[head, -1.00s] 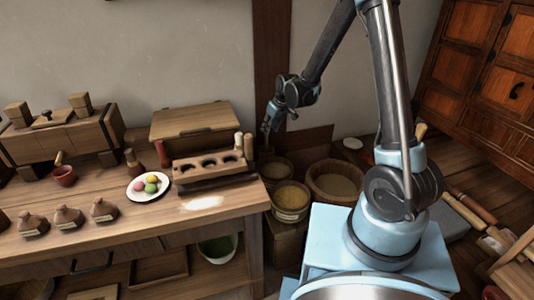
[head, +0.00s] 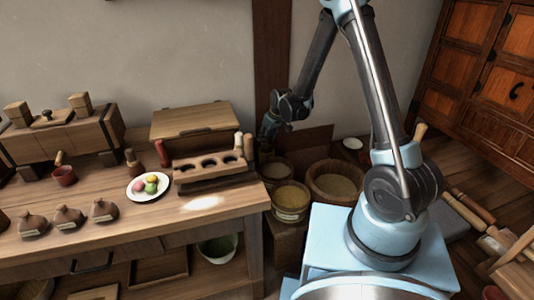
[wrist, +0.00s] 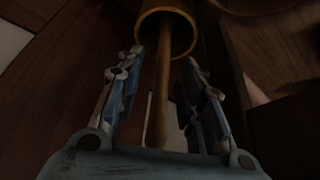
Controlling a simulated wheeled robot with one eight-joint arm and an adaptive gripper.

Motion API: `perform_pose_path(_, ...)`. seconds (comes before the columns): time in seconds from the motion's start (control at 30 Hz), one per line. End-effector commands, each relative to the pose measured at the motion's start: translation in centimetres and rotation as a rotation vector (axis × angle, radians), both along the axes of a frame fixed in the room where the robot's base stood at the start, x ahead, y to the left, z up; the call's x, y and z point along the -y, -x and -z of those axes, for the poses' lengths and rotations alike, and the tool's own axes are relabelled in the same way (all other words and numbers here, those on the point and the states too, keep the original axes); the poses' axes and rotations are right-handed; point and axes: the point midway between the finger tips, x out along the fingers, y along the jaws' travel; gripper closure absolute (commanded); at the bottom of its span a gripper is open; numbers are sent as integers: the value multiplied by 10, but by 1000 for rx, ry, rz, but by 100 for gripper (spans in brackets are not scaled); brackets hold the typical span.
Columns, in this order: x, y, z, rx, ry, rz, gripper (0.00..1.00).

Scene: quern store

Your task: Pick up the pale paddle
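In the head view my gripper (head: 268,132) hangs above the small tubs behind the table's right end. In the wrist view my gripper (wrist: 165,56) is open, with a finger on each side of a long wooden shaft (wrist: 162,95). The shaft runs up to a round wooden tub (wrist: 166,16) and seems to stand in it. It looks like a paddle handle, but the dim light hides its true colour, so I cannot tell if it is the pale paddle. Its far end is hidden. A pale handle (head: 420,131) also shows behind my arm.
A tub of grain (head: 290,197) and a larger tub (head: 336,181) stand close by. The table (head: 130,228) holds a slotted wooden rack (head: 213,172), a plate of coloured balls (head: 148,187) and several small jars. A wall post (head: 272,60) rises behind my gripper.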

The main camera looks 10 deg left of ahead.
Motion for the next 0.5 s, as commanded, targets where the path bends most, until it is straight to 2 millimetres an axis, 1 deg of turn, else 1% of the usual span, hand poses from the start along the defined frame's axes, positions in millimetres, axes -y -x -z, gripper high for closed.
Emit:
perform_pose_path(0.2,0,0,0,0,0,0,65)
perform_pose_path(0.27,0,0,0,0,0,0,79)
perform_pose_path(0.3,0,0,0,0,0,0,88)
perform_pose_path(0.37,0,0,0,0,0,0,100)
perform_pose_path(0.5,0,0,0,0,0,0,100)
